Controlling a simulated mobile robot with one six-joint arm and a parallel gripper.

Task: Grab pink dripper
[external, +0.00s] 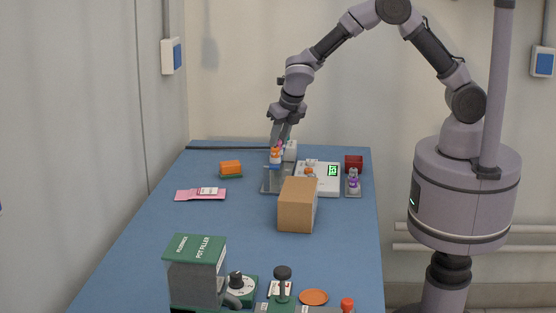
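My gripper (279,141) points down at the far end of the blue table, right over a small bottle with an orange band (275,157). A small pinkish-red spot shows by the fingertips; it may be the pink dripper, but it is too small to tell. The fingers are small and partly merged with what is below them, so I cannot tell whether they are open or shut, or touching anything. The bottle stands upright at a grey tray (273,187).
A purple-banded bottle (353,184), dark red bin (354,163), orange block (231,168) and pink packet (201,194) lie around. Pot filler (197,262) stands in front; mid-left table is clear.

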